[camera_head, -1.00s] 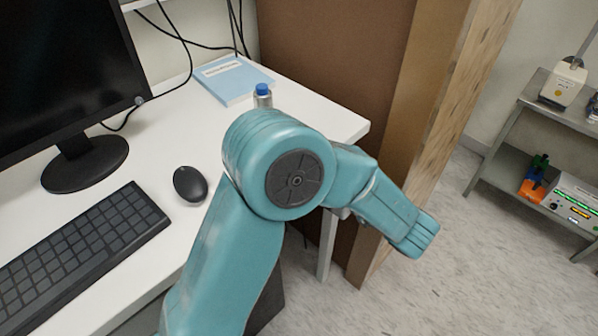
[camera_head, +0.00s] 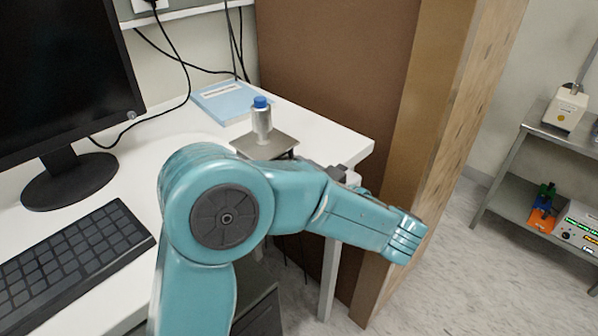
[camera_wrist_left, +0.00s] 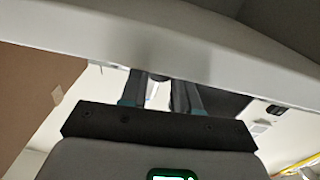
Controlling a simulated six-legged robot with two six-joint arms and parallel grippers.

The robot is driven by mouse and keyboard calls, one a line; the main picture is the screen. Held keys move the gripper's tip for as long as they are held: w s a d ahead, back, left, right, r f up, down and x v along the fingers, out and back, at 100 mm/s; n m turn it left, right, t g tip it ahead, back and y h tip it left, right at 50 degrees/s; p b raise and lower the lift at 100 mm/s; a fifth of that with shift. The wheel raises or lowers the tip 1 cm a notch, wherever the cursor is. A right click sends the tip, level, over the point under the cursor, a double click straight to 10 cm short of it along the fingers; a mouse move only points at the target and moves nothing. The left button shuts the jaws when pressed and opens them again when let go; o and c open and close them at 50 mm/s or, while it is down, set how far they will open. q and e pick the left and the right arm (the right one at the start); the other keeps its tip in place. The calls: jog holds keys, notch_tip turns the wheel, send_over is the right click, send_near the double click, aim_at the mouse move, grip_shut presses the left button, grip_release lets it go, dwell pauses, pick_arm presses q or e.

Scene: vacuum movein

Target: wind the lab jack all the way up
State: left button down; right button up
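The lab jack's grey top plate (camera_head: 270,146) shows near the right corner of the white desk. A grey bottle with a blue cap (camera_head: 261,120) stands upright on it. My teal arm hides the jack's lower part and any knob in the head view. In the left wrist view two fingers of my left gripper (camera_wrist_left: 162,88) stand a little apart and point up toward a pale beam that crosses in front. A small dark and bright shape shows between them, but whether they hold it is unclear. My right gripper is in neither view.
The desk holds a monitor (camera_head: 62,80), a keyboard (camera_head: 70,262) and a blue book (camera_head: 226,100). A brown partition (camera_head: 335,70) with a wooden edge stands right behind the desk corner. A grey shelf (camera_head: 565,140) with equipment stands at far right, with open floor before it.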

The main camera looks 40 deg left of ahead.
pick_arm(q)
jog(key=c, duration=1.9)
grip_release()
jog(key=shift+f+m+b, duration=0.2)
jog(key=shift+m+b, duration=0.35)
jog(key=shift+m, duration=0.05)
jog(key=shift+o, duration=0.2)
jog(key=shift+r+m, duration=0.1)
jog(key=shift+m, duration=0.7)
jog(key=o, duration=1.1)
jog(key=shift+c, duration=0.2)
